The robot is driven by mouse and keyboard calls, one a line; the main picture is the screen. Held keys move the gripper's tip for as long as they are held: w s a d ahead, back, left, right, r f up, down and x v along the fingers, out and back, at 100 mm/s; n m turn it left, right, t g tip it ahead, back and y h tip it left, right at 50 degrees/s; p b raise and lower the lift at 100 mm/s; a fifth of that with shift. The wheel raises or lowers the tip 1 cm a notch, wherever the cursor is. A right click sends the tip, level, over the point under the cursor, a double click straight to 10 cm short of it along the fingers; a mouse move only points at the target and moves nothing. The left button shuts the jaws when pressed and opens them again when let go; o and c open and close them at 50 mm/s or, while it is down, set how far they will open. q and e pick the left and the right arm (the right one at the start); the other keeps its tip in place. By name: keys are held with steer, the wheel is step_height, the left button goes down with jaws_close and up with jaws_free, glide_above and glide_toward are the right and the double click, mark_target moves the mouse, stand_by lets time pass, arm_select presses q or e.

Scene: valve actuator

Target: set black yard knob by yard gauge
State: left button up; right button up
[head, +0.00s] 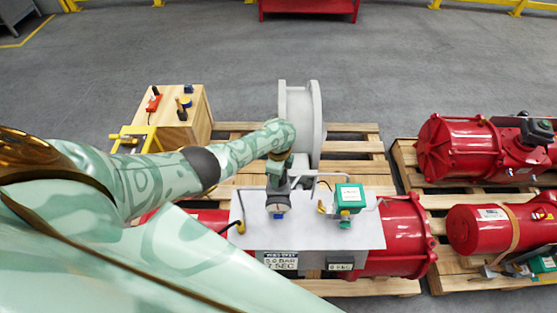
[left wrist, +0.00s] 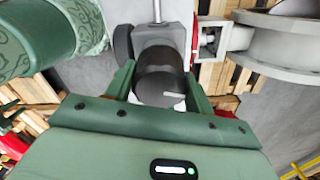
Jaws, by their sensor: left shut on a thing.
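The black knob (left wrist: 158,84) sits between the two green fingers of my left gripper (left wrist: 160,76) in the left wrist view, and the fingers are shut on it. A white line marks its face. It adjoins a grey housing. In the head view my left gripper (head: 278,184) reaches down over the grey plate (head: 305,235) of the middle red actuator and hides most of the knob. A small round pale and blue face (head: 278,211), perhaps the gauge, shows just below the gripper; its reading is too small to tell. My right gripper is out of view.
A placard (head: 280,260) on the plate's front reads 5.0 BAR, 7 SEC. A green box (head: 350,196) stands right of my gripper. A grey flanged wheel (head: 301,115) rises behind it. A wooden crate (head: 178,112) with tools is left; red actuators (head: 455,145) are right.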

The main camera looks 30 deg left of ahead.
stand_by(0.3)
arm_select(q)
steer(key=o, duration=1)
steer(key=shift+r, duration=0.1)
step_height(320, 180, up, 6)
steer(key=p, duration=0.4)
steer(key=shift+w+r, duration=0.1)
steer(key=shift+r, duration=0.05)
step_height(320, 180, up, 10)
steer(key=p, duration=0.2)
steer(key=shift+p, duration=0.3)
